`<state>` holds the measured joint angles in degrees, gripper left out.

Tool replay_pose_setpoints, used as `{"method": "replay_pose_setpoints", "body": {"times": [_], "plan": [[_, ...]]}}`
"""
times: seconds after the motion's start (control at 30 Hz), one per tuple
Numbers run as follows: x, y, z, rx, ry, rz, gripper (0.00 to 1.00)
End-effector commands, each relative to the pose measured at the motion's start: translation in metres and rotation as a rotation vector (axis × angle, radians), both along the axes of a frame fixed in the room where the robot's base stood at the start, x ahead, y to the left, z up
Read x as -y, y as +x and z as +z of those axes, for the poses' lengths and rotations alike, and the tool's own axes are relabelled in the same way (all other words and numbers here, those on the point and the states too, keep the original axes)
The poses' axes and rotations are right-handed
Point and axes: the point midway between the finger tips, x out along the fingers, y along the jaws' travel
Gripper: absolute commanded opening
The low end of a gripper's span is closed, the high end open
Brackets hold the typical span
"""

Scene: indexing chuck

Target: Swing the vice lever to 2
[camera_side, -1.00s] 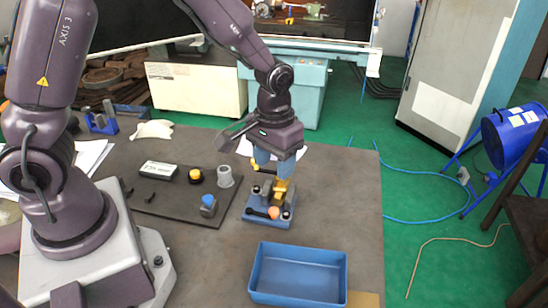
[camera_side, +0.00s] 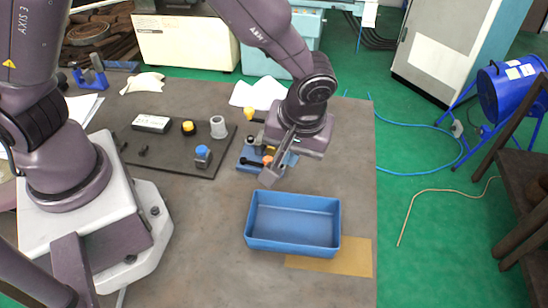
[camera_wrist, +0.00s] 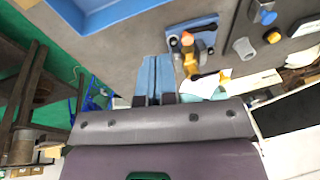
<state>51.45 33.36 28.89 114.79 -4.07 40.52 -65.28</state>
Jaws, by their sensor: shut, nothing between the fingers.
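The vice is a small fixture on a blue base (camera_side: 246,163). In the side view my wrist partly covers it. An orange knob (camera_side: 267,160) shows at its front and a yellow knob (camera_side: 249,115) at its back left. In the wrist view the vice base (camera_wrist: 204,22) is right of my fingers, with the orange knob (camera_wrist: 187,39) upright and the yellow knob (camera_wrist: 225,73) on a dark lever. My gripper (camera_wrist: 155,59) has its two blue fingers together, empty and apart from the knobs in that picture. No position numbers are legible.
A dark board (camera_side: 190,163) to the left carries a grey cup (camera_side: 218,127), a yellow-topped piece (camera_side: 188,128) and a blue-topped piece (camera_side: 203,156).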

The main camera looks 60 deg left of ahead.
Motion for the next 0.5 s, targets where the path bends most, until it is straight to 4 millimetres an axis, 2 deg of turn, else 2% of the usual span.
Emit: {"method": "replay_pose_setpoints", "body": {"times": [0.1,0.2,0.33,0.5], "plan": [[-0.001,0.004,0.003,0.092,0.030,0.280,0.00],[-0.007,0.008,0.005,0.151,0.033,0.489,0.00],[-0.007,0.008,0.006,0.187,0.031,0.640,0.00],[-0.010,0.008,-0.001,0.201,0.030,0.697,0.00]]}}
